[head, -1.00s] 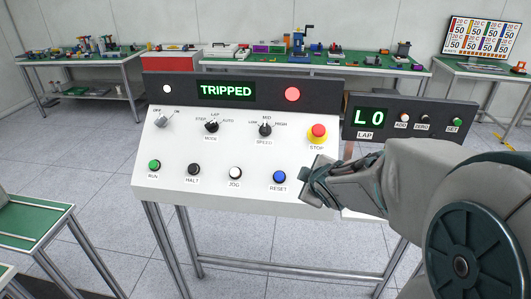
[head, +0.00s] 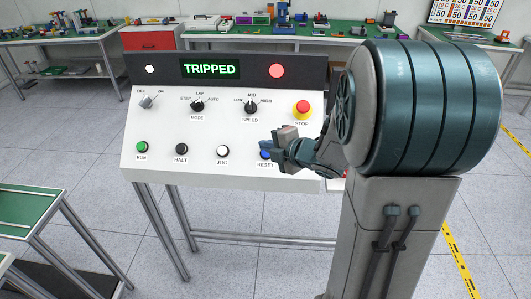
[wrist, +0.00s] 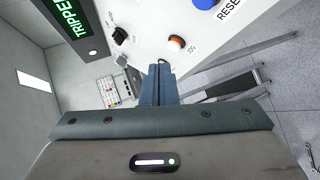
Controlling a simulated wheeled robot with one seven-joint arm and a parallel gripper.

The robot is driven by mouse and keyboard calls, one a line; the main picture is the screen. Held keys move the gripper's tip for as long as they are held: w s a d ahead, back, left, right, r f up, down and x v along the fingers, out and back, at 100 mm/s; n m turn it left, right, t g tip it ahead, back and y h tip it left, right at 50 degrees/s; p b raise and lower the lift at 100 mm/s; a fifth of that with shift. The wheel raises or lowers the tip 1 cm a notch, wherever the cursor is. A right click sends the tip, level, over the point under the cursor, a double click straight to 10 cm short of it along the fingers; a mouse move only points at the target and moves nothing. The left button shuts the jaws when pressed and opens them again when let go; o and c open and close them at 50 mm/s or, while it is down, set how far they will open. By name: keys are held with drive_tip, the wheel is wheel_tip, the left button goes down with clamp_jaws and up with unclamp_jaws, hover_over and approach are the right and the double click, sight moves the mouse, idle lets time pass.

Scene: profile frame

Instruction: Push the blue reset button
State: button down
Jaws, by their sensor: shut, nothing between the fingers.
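The blue reset button (head: 264,154) is on the lower right of the white sloped panel (head: 180,125), partly hidden by my gripper. Its label below reads RESET. In the wrist view the blue button (wrist: 205,3) is cut by the top edge, up and right of the fingertips. My gripper (head: 275,146) is shut and empty, in front of the panel close to the button. I cannot tell whether the gripper touches anything. The display (head: 211,69) reads TRIPPED.
A red stop button (head: 302,108) sits above the reset button, close to my gripper. The jog button (head: 222,151), black halt button (head: 181,149) and green run button (head: 142,147) line up to the left. A green-topped table (head: 35,208) stands at lower left.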

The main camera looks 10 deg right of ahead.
sight(263, 151)
drive_tip(key=shift+w+d+f+b, duration=0.3)
drive_tip(key=shift+w+f+b, duration=0.55)
drive_tip(key=shift+f, duration=0.25)
drive_tip(key=shift+w+d+f+b, duration=0.25)
drive_tip(key=shift+w+f+b, duration=0.4)
drive_tip(key=shift+w+f, duration=0.35)
drive_tip(key=shift+w+d+f+b, duration=0.3)
drive_tip(key=shift+w+f+b, duration=0.5)
drive_tip(key=shift+f, duration=0.4)
drive_tip(key=shift+w+d+f+b, duration=0.1)
drive_tip(key=shift+w+f+b, duration=0.2)
drive_tip(key=shift+b, duration=0.1)
drive_tip(key=shift+w+d+f+b, duration=0.1)
drive_tip(key=shift+w+f+b, duration=0.2)
drive_tip(key=shift+f+b, duration=0.2)
drive_tip(key=shift+s+r, duration=0.1)
drive_tip(key=shift+r, duration=0.05)
idle(0.6)
drive_tip(key=shift+s+r+p, duration=0.45)
drive_tip(key=shift+s+r, duration=0.1)
drive_tip(key=shift+r, duration=0.1)
drive_tip(key=shift+a, duration=0.2)
